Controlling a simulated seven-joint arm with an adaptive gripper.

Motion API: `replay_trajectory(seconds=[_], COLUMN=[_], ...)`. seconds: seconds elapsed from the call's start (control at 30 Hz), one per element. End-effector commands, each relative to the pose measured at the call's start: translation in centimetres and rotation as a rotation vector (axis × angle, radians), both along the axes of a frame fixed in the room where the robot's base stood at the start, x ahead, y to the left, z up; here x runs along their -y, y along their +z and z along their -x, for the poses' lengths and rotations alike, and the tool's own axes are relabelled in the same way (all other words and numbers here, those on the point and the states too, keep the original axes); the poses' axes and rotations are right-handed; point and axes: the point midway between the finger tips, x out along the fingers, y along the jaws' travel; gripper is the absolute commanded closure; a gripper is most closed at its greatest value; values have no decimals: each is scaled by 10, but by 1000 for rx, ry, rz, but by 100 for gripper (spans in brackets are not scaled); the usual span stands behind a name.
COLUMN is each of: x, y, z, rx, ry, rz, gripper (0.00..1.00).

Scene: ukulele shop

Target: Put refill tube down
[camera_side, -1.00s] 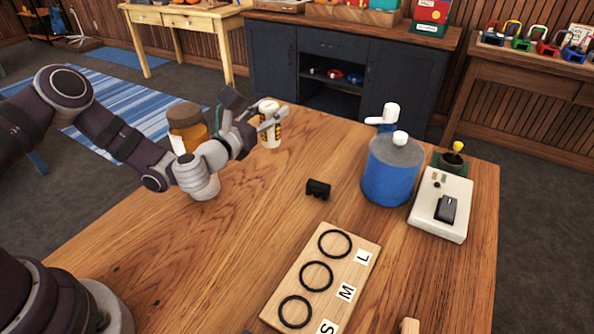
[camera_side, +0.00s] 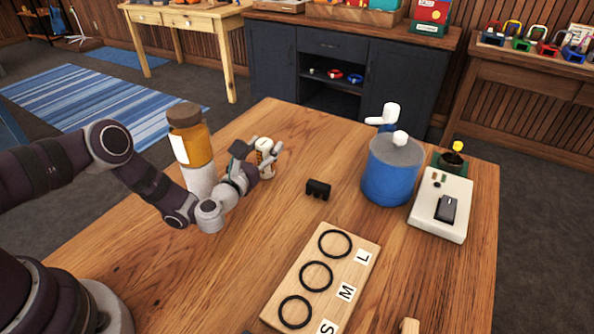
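The refill tube (camera_side: 265,158) is a small white cylinder with a pale cap and a dark and yellow label, near the table's far left part. My gripper (camera_side: 266,163) is around the tube's body, one finger showing on the right side, and appears shut on it. The tube is roughly upright. Its lower end is partly hidden by the gripper, so I cannot tell whether it touches the table (camera_side: 215,262).
An amber jar (camera_side: 196,146) with a brown lid stands close left of my gripper. A black holder (camera_side: 318,189), a blue canister (camera_side: 392,172), a white device (camera_side: 441,206) and a ring board (camera_side: 323,275) stand to the right. Bare wood lies between.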

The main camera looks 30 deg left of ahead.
Motion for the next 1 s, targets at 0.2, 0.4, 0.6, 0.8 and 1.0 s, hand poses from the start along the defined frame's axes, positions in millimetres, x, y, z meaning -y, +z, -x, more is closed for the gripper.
replay_trajectory(seconds=[0.2, 0.4, 0.6, 0.8, 1.0], x=[0, 0, 7, 10, 9], y=[0, 1, 2, -1, 2], z=[0, 0, 12, 34, 57], rx=[0, 1, 3, -13, -4], ry=[0, 0, -13, -15, 4], rz=[0, 0, -4, -3, -2], gripper=[37, 37, 37, 37, 37])
